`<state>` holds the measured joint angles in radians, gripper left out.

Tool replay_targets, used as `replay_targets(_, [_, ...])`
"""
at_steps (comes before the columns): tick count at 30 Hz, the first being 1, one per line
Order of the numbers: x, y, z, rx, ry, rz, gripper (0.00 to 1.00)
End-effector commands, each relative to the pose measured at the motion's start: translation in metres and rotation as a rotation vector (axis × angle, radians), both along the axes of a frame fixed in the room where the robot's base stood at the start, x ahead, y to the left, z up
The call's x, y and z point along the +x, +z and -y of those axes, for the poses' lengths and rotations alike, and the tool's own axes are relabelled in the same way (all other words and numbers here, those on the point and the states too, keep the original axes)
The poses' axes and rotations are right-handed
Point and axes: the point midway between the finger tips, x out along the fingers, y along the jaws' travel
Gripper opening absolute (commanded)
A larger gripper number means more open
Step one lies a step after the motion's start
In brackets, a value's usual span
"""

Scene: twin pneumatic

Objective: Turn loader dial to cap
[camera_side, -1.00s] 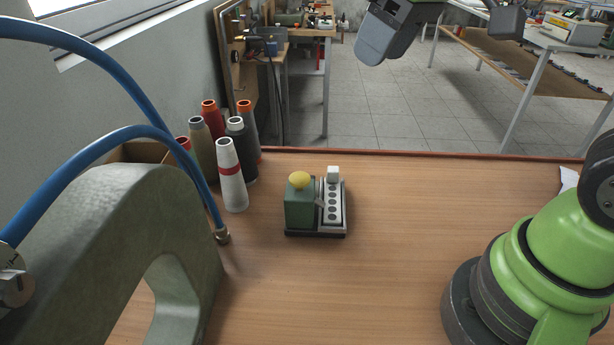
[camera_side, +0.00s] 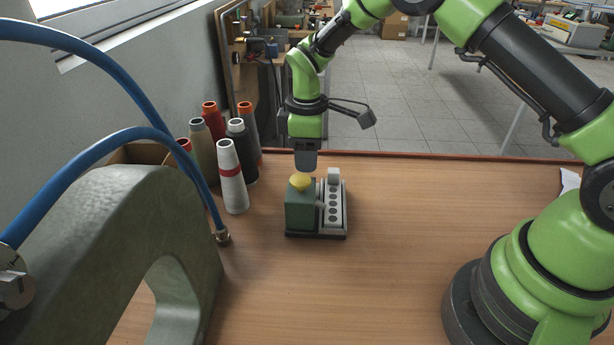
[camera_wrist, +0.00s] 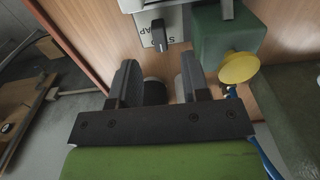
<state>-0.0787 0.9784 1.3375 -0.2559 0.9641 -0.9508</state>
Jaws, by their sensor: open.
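The loader is a small unit on the wooden table, with a green box (camera_side: 299,212), a yellow knob (camera_side: 300,181) on top and a pale strip (camera_side: 333,212) with several dark holes. In the wrist view its dark pointer dial (camera_wrist: 158,35) sits on a pale panel with partly readable lettering ending in "AP". The yellow knob (camera_wrist: 238,67) and green box (camera_wrist: 228,35) show to the right. My gripper (camera_side: 305,170) is above and behind the green box in the side view. In the wrist view its fingers (camera_wrist: 160,72) are apart and empty, with the dial beyond their tips.
Several thread cones, including a white one (camera_side: 231,178) with a red band, stand left of the loader. A grey-green cast frame (camera_side: 120,230) and blue hoses (camera_side: 110,75) fill the left foreground. The table (camera_side: 430,200) right of the loader is clear.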

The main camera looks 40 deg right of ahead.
Motion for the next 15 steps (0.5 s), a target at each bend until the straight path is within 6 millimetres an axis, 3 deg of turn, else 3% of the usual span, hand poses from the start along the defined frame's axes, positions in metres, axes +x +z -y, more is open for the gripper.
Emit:
replay_targets(6, [-0.001, -0.04, 0.0, 0.001, -0.001, -0.004, 0.43])
replay_targets(15, [0.0, -0.059, 0.0, 0.001, -0.003, 0.001, 0.43])
